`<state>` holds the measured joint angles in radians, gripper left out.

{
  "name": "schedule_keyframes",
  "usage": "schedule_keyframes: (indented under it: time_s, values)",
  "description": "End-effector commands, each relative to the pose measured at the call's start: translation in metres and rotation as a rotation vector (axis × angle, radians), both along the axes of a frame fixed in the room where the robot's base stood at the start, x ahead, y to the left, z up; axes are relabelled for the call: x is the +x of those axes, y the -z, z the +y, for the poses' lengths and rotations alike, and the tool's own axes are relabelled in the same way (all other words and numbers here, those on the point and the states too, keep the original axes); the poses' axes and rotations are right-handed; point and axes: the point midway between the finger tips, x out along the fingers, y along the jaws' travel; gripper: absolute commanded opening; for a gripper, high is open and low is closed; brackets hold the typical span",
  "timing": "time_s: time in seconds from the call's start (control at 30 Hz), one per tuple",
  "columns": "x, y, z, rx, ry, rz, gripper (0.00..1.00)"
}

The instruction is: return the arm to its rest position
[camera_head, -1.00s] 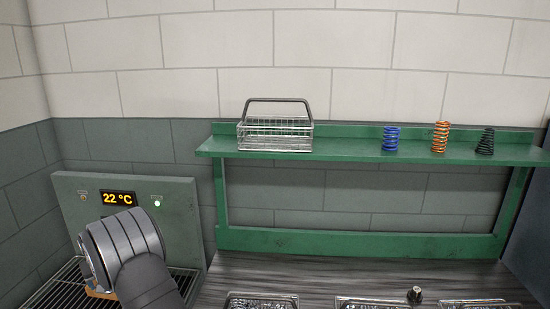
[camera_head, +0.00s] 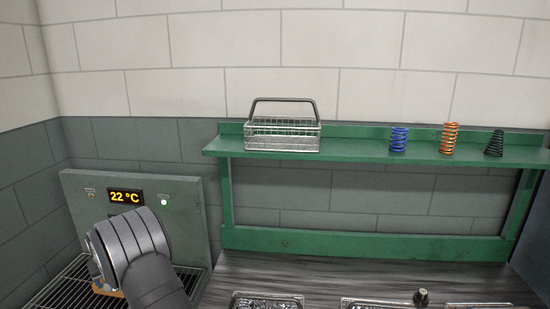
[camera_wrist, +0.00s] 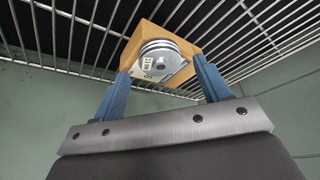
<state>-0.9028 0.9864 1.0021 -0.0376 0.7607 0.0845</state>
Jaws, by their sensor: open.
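My arm shows as grey segments at the lower left of the head view, in front of the panel with the 22 °C display. My gripper (camera_wrist: 160,68) shows in the wrist view with its two blue fingers apart. Between and just beyond the fingertips is a tan block (camera_wrist: 199,30) with a round silver metal piece (camera_wrist: 158,58) on it. I cannot tell whether the fingers touch the block. In the head view the fingers are hidden behind my arm, and only a sliver of the tan block (camera_head: 107,289) shows.
A wire rack (camera_head: 58,288) lies under the block, before the grey panel (camera_head: 190,215). A green shelf (camera_head: 360,148) holds a wire basket (camera_head: 282,137) and blue (camera_head: 398,140), orange (camera_head: 449,138) and black (camera_head: 494,144) springs. Metal trays (camera_head: 265,300) line the bottom edge.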

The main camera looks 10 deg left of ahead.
Motion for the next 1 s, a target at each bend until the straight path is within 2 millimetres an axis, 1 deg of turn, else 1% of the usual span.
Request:
schedule_keyframes:
  time_s: [0.03, 0.13, 0.2, 0.33, 1.0]
  values:
    - [0.002, 0.01, 0.002, -0.002, 0.0, 0.002, 0.69]
    - [0.006, 0.028, 0.007, -0.002, 0.0, 0.002, 0.69]
    - [0.007, 0.005, 0.007, 0.004, 0.0, -0.004, 0.69]
    - [0.006, -0.021, 0.007, 0.004, 0.0, -0.003, 0.69]
    - [0.044, -0.09, -0.104, 0.001, 0.003, -0.001, 0.69]
